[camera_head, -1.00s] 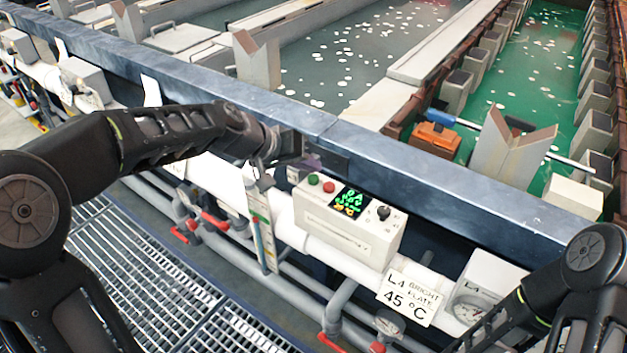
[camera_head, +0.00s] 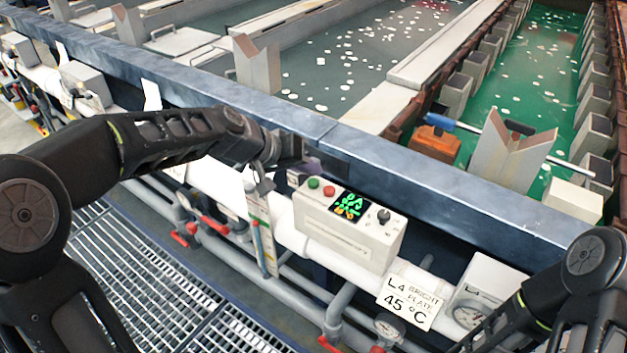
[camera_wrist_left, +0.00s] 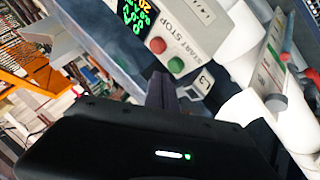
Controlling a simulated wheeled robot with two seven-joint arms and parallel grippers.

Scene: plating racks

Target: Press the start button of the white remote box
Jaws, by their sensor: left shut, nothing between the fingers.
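The white remote box (camera_head: 345,228) sits on the white pipe below the tank rail, with a green button (camera_head: 313,182), a red button (camera_head: 329,190), a lit display and a black knob on top. In the left wrist view the green button (camera_wrist_left: 176,65) is beside the word START and the red button (camera_wrist_left: 157,45) beside STOP. My left gripper (camera_head: 303,160) is shut and empty, just behind and above the green button's end of the box. Its dark fingers (camera_wrist_left: 160,88) show in the wrist view, apart from the green button. My right gripper is out of view.
The blue-grey tank rail (camera_head: 400,165) runs close behind the box. A white L4 sign (camera_head: 408,302) hangs at the right of the box. A thermometer strip (camera_head: 262,232) stands to its left. Pipes with red handles and a metal grating lie below.

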